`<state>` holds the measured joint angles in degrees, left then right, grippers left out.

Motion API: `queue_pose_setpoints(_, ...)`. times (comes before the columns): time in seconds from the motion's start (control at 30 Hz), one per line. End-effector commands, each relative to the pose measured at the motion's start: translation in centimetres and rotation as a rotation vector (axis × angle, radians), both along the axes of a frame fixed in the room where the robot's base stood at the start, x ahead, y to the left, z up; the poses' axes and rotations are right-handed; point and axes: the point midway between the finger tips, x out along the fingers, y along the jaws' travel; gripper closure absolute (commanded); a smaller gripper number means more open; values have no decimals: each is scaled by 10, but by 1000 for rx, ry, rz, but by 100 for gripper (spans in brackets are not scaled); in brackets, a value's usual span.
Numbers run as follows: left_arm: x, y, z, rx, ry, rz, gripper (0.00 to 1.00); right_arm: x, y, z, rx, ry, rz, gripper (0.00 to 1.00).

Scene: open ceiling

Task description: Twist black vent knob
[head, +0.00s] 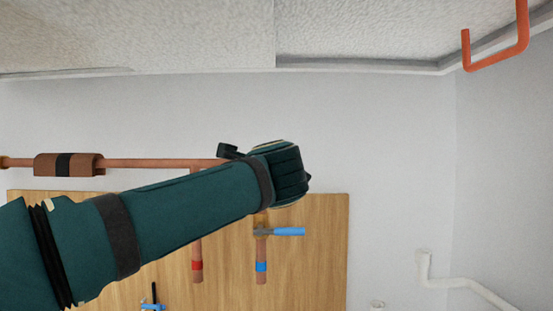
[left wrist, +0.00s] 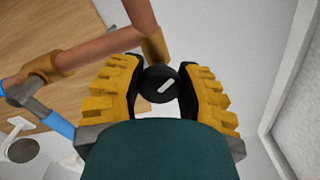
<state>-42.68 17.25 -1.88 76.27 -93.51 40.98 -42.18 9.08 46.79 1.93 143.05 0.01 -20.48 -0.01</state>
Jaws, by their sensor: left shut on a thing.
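The black vent knob (left wrist: 168,92) is round, with a pale slanted mark on its face. It sits at the end of a copper pipe fitting (left wrist: 153,46) in the left wrist view. My left gripper (left wrist: 161,78) has yellow ridged fingers with dark pads, closed on either side of the knob. In the head view my left arm comes in from the left. Its wrist hides the knob and the fingers there. My right gripper is in neither view.
Copper pipes (head: 150,163) run along the wall over a wooden board (head: 325,240). A blue-handled valve (head: 289,232) stands just below my wrist. An orange pipe (head: 524,30) hangs at upper right. A white pipe (head: 423,268) is at lower right.

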Motion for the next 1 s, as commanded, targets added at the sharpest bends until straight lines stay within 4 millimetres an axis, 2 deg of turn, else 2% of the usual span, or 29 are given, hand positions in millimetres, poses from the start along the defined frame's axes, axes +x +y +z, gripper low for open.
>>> queue_pose_setpoints(0.5,0,-1,0,428,1,-1,100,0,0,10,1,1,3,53)
queue_pose_setpoints(1.0,0,-1,0,580,1,-1,100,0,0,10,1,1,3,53)
